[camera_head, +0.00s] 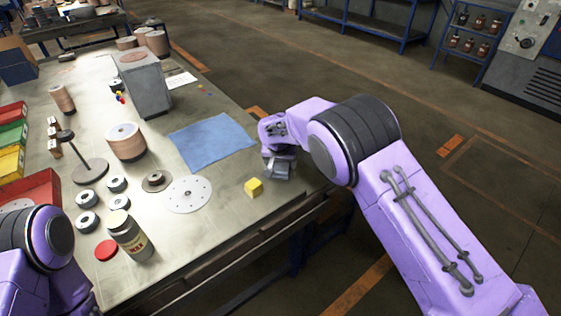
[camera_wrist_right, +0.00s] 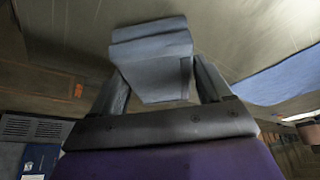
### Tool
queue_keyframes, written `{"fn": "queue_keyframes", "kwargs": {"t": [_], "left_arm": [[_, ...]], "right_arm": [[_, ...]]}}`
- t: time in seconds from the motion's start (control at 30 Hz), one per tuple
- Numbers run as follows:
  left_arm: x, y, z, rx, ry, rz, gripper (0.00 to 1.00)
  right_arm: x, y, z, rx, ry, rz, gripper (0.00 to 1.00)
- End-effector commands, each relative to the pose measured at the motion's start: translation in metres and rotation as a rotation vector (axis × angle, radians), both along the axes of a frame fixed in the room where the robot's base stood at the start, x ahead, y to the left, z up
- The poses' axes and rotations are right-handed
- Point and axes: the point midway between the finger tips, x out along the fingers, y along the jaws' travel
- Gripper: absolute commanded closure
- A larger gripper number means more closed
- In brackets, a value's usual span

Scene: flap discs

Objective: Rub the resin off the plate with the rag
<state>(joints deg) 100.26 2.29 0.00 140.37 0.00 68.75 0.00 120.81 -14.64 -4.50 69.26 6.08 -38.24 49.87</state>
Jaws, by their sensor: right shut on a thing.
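My right gripper (camera_head: 279,165) is over the table's right edge, shut on a folded grey cloth that looks like the rag (camera_wrist_right: 153,60). In the right wrist view the rag sits between both fingers. The plate (camera_head: 184,201) is a pale flat disc with small holes, lying on the table to the left of the gripper and apart from it. I cannot make out resin on it at this size. My left arm shows at the lower left, but its gripper is out of view.
A yellow block (camera_head: 253,187) lies between plate and gripper. A blue cloth (camera_head: 212,143) lies flat behind the plate.

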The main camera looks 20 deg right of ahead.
Motion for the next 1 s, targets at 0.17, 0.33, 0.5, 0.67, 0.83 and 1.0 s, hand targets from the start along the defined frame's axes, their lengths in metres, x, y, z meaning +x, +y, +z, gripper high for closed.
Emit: {"fn": "queue_keyframes", "kwargs": {"t": [0.17, 0.33, 0.5, 0.67, 0.83, 1.0], "left_arm": [[0.0, 0.0, -0.002, 0.0, 0.0, 0.0, 1.0], [0.0, 0.0, -0.003, 0.0, 0.0, 0.0, 1.0], [0.0, 0.0, -0.004, 0.0, 0.0, 0.0, 1.0], [0.0, 0.0, -0.004, 0.0, 0.0, 0.0, 1.0], [0.0, 0.0, -0.004, 0.0, 0.0, 0.0, 1.0], [0.0, 0.0, -0.002, 0.0, 0.0, 0.0, 1.0]], "right_arm": [[0.0, 0.0, -0.004, 0.0, 0.0, 0.0, 0.46], [0.0, 0.0, -0.007, 0.0, 0.0, 0.0, 0.46], [0.0, 0.0, -0.011, 0.0, 0.0, 0.0, 0.46], [0.0, 0.0, -0.011, 0.0, -0.001, 0.0, 0.13], [0.0, 0.0, -0.011, 0.0, 0.0, 0.0, 0.13], [0.0, 0.0, -0.009, 0.0, 0.0, 0.0, 0.13]]}}
